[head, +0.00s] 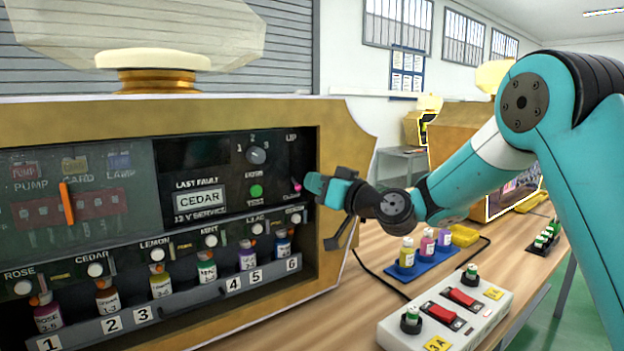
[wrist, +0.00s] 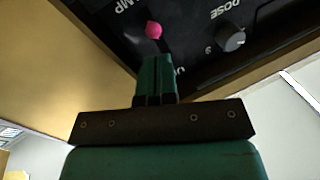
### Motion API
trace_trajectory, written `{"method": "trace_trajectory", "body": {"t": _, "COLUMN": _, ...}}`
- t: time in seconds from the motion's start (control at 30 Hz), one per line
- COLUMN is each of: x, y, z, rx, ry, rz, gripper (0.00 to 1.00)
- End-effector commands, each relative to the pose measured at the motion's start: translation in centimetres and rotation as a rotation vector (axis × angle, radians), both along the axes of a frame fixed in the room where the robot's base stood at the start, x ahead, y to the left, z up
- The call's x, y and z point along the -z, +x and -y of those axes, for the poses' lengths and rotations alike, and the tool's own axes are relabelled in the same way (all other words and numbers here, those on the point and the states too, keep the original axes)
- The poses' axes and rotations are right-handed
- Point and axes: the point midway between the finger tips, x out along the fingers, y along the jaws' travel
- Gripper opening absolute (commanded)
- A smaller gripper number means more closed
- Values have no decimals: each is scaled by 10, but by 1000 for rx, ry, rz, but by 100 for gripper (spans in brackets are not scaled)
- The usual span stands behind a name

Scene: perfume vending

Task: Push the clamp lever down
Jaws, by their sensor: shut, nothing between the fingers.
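The clamp lever (head: 296,184) is a small pink knob on a thin stem at the right end of the black panel. In the wrist view its round pink knob (wrist: 154,30) sits just beyond my fingertips, near a partly cut-off label ending in "AMP". My gripper (head: 313,184) is shut, with nothing between the fingers, and is right beside the knob on its right. In the wrist view the green fingers of my gripper (wrist: 156,60) point at the lever's stem, and part of the stem is hidden behind them. I cannot tell whether they touch.
A grey dose dial (head: 256,155) and a green button (head: 256,191) are left of the lever. The tan machine frame (head: 340,150) borders the panel. Several bottles stand in a numbered rack (head: 130,325) below. A power strip (head: 445,315) and a blue tray (head: 425,265) lie on the table.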

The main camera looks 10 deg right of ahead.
Motion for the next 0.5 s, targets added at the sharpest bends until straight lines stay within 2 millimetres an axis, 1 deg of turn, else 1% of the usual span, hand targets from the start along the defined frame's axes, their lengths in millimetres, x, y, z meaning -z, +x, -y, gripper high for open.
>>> {"method": "trace_trajectory", "body": {"t": 0.03, "x": -7, "y": -4, "z": 4, "rx": -1, "ry": 1, "rz": 5, "gripper": 0}}
{"method": "trace_trajectory", "body": {"t": 0.1, "x": -14, "y": -11, "z": 11, "rx": -5, "ry": 0, "rz": 4, "gripper": 0}}
{"method": "trace_trajectory", "body": {"t": 0.13, "x": -8, "y": -17, "z": 17, "rx": -1, "ry": 1, "rz": -2, "gripper": 0}}
{"method": "trace_trajectory", "body": {"t": 0.3, "x": -4, "y": -50, "z": 38, "rx": -7, "ry": 2, "rz": -1, "gripper": 0}}
{"method": "trace_trajectory", "body": {"t": 0.4, "x": -2, "y": -65, "z": 48, "rx": -9, "ry": 1, "rz": 0, "gripper": 0}}
{"method": "trace_trajectory", "body": {"t": 0.5, "x": -2, "y": -76, "z": 57, "rx": -12, "ry": 1, "rz": -1, "gripper": 0}}
